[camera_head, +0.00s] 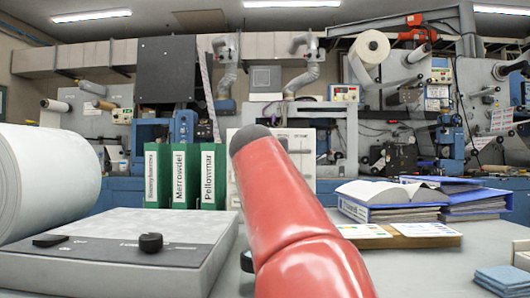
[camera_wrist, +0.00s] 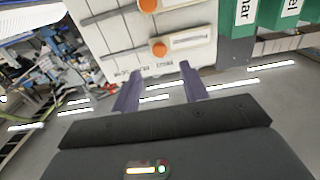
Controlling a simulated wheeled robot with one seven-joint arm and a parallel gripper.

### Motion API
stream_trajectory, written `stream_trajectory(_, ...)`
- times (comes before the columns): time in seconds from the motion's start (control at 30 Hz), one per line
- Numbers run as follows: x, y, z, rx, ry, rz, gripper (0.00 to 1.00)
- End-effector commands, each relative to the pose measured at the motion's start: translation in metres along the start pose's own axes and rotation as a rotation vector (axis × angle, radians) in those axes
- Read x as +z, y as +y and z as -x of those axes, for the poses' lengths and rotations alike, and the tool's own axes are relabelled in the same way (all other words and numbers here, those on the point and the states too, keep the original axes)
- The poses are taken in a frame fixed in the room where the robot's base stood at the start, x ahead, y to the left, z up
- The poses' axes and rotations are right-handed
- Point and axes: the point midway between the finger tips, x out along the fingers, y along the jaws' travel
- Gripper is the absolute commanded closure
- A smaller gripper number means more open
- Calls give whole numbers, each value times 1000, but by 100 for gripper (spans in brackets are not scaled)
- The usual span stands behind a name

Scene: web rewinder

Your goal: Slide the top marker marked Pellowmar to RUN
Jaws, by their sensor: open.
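A white board (camera_head: 303,145) stands upright behind my red arm in the head view, which hides most of it. In the wrist view the board (camera_wrist: 112,38) appears turned over, with small headings along its lower picture edge, too blurred to read. An orange marker (camera_wrist: 158,48) sits beside a pale label strip (camera_wrist: 192,39), whose text I cannot read. A second orange marker (camera_wrist: 148,5) shows at the top picture edge. My gripper (camera_wrist: 160,70) is open and empty, its fingertips near the headings edge and the nearer marker. Contact cannot be told.
Green binders, one labelled Pellowmar (camera_head: 208,178) and one Merrowdel (camera_head: 179,178), stand left of the board. A grey box with a black knob (camera_head: 151,242) and a large white roll (camera_head: 45,180) are at left. Open binders (camera_head: 390,194) lie at right.

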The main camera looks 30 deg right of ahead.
Motion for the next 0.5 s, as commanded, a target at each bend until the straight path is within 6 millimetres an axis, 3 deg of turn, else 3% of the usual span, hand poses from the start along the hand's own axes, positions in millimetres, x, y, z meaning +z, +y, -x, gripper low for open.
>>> stream_trajectory(0.3, 0, 1, -49, 1, -3, -1, 56)
stream_trajectory(0.5, 0, 0, -70, -1, -2, -1, 56)
